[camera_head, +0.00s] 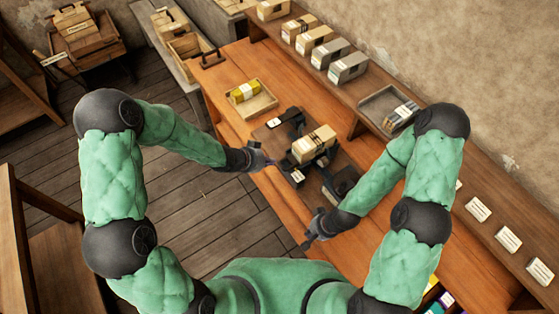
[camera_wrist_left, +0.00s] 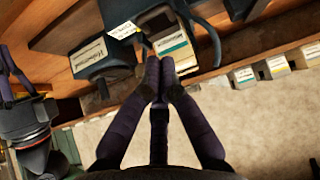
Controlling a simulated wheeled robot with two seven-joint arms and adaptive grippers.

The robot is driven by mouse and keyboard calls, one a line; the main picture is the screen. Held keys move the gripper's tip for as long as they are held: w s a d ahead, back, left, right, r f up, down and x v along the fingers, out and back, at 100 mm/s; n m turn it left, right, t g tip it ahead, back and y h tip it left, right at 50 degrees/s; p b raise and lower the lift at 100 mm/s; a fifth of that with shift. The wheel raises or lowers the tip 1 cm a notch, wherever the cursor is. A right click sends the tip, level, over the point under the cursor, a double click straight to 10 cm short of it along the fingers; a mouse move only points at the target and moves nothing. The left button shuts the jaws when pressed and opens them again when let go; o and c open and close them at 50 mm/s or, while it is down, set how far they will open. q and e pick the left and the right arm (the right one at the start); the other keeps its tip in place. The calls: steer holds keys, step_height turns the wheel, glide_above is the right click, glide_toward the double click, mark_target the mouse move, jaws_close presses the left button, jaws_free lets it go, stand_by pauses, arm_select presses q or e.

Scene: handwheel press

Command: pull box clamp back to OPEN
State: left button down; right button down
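The dark press (camera_head: 338,182) stands on the orange-brown bench, with a tan labelled box (camera_head: 316,143) in it. The box clamp cannot be told apart clearly from the other dark press parts. In the left wrist view, dark press parts (camera_wrist_left: 100,65) and a pale box (camera_wrist_left: 174,50) lie beyond my fingertips. A small white tag (camera_wrist_left: 123,30) is close by. My left gripper (camera_head: 262,159) is at the bench's near edge, left of the press; its fingertips (camera_wrist_left: 160,62) meet, with nothing clearly held. My right gripper (camera_head: 311,234) is low at the near edge, its fingers unclear.
A tray with a yellow item (camera_head: 245,93) lies left of the press. Several boxes (camera_head: 322,53) and a grey tray (camera_head: 388,106) stand on the back shelf. White cards (camera_head: 508,240) lie along the right. Open floor (camera_head: 190,205) is left of the bench.

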arm_select(q)
steer(key=b, duration=0.1)
glide_toward(289, 163)
steer(key=x, duration=0.4)
steer(key=shift+d+r, duration=0.1)
steer(key=shift+d, duration=0.1)
steer(key=shift+x, duration=0.9)
arm_select(e)
steer(key=shift+f, duration=0.65)
arm_select(q)
steer(key=shift+a, duration=0.1)
steer(key=shift+s+a, duration=0.75)
steer(key=shift+a, duration=0.15)
steer(key=shift+r, duration=0.2)
